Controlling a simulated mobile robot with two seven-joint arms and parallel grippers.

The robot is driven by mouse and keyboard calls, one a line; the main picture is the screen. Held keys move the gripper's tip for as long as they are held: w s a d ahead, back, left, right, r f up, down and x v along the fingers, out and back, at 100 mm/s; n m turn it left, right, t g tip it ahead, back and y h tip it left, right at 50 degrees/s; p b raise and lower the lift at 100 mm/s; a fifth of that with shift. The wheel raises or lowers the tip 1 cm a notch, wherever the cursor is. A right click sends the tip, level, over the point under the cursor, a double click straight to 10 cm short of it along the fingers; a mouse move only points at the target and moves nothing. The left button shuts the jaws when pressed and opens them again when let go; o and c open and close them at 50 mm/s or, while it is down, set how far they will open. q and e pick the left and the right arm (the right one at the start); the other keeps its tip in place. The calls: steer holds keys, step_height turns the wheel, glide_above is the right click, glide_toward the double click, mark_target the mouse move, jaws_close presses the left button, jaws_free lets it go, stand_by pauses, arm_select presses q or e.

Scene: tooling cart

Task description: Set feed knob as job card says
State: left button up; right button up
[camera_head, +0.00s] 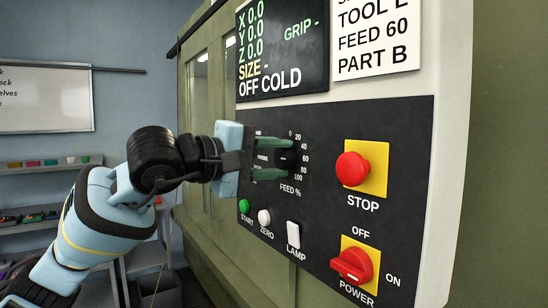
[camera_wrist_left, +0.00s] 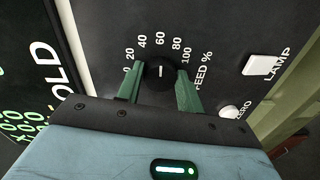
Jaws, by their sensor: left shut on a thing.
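The black feed knob (camera_head: 288,159) sits on the dark control panel inside a FEED % scale from 0 to 100. My left gripper (camera_head: 270,158) has its green fingers shut on the knob, one on each side. In the left wrist view the knob (camera_wrist_left: 160,73) shows a short white mark pointing toward the 60, between the two fingers (camera_wrist_left: 160,88). The job card (camera_head: 374,38) is white, above the panel, and reads FEED 60 and PART B; its top is cut off. My right gripper is not in view.
Below the knob are a green START button (camera_head: 244,206), a white ZERO button (camera_head: 264,217) and a white LAMP switch (camera_head: 293,235). To the right are the red STOP button (camera_head: 353,169) and the red POWER switch (camera_head: 352,265). The display (camera_head: 282,50) reads OFF COLD.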

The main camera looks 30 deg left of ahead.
arm_select(q)
steer(key=shift+m, duration=0.3)
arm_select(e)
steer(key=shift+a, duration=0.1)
arm_select(q)
steer(key=o, duration=1)
steer(key=shift+s, duration=0.1)
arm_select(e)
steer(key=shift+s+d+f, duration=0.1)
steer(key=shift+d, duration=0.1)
arm_select(q)
steer(key=shift+s+a, duration=0.25)
steer(key=shift+s, duration=0.1)
steer(key=b+v, duration=0.1)
steer(key=v, duration=0.5)
steer(key=shift+s+b, duration=0.35)
steer(key=shift+s, duration=0.1)
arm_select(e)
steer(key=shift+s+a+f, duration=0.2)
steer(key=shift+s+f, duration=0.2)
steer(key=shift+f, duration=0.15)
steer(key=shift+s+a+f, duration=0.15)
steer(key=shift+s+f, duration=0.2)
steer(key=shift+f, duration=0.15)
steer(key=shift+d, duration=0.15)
